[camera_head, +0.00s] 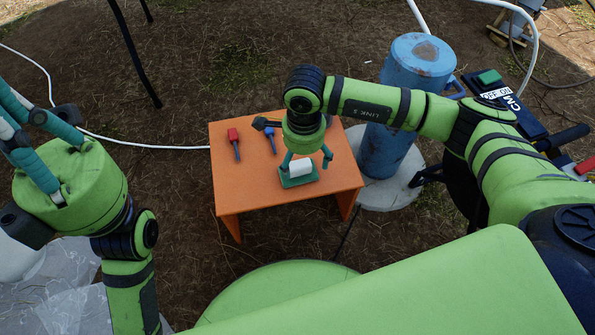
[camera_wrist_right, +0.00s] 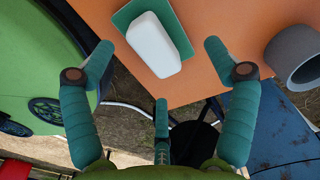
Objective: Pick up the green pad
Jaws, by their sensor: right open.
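The green pad (camera_head: 297,182) lies flat on the orange table (camera_head: 237,190), towards its front right part. A white rounded block (camera_head: 300,167) sits on top of it and hides part of it. In the right wrist view the pad (camera_wrist_right: 122,17) shows as a green rim around the white block (camera_wrist_right: 153,45). My right gripper (camera_head: 307,160) is directly above the pad, fingers pointing down. Its fingers are spread and empty, with the block lying between and beyond the tips in the wrist view (camera_wrist_right: 160,60). My left gripper (camera_head: 22,135) is at the left edge, away from the table, its fingertips partly cut off.
A red-handled tool (camera_head: 233,140) and a blue-handled tool (camera_head: 271,138) lie at the table's back. A grey hollow cylinder (camera_wrist_right: 294,58) is at the right in the wrist view. A blue well casing (camera_head: 395,150) stands close to the table's right side. A white hose (camera_head: 135,143) lies on the ground.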

